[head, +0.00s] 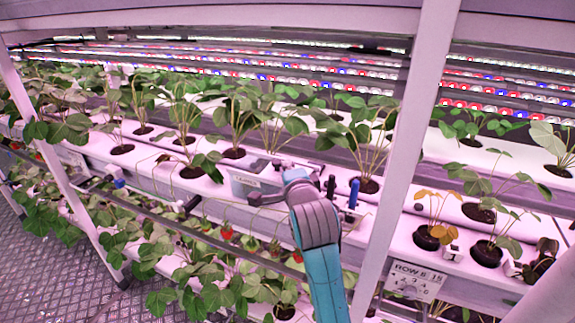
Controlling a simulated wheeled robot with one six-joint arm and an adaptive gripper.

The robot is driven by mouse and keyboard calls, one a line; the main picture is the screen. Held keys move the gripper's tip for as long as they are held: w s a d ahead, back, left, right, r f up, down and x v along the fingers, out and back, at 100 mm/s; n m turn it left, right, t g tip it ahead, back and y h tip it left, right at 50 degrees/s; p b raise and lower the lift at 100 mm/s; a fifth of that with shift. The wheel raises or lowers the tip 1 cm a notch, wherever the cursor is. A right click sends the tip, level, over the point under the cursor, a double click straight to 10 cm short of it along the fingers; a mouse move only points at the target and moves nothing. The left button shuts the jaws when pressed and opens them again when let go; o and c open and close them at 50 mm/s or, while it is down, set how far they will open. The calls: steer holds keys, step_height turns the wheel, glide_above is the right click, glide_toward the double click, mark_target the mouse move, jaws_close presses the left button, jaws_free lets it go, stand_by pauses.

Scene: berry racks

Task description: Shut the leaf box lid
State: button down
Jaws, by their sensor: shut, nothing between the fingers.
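A small pale grey box (240,183) hangs at the edge of the upper white growing channel, near the middle of the head view. It looks like the leaf box. A light strip or panel shows along its top, but I cannot tell how far its lid is open. My arm reaches up from the bottom, and my gripper (256,198) is at the right front of this box. Its dark fingers are shut and empty. The wrist and gripper hide the box's right part; I cannot tell whether they touch.
Strawberry plants stand in the white channels (120,160) on both sides. A post (405,170) rises right of my arm. Red berries (227,232) hang below. A row sign (415,281) is at the lower right.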

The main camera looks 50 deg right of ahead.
stand_by(0.3)
steer(key=w+a, duration=0.3)
steer(key=w, duration=0.6)
steer(key=shift+a, duration=0.25)
steer(key=shift+w, duration=0.1)
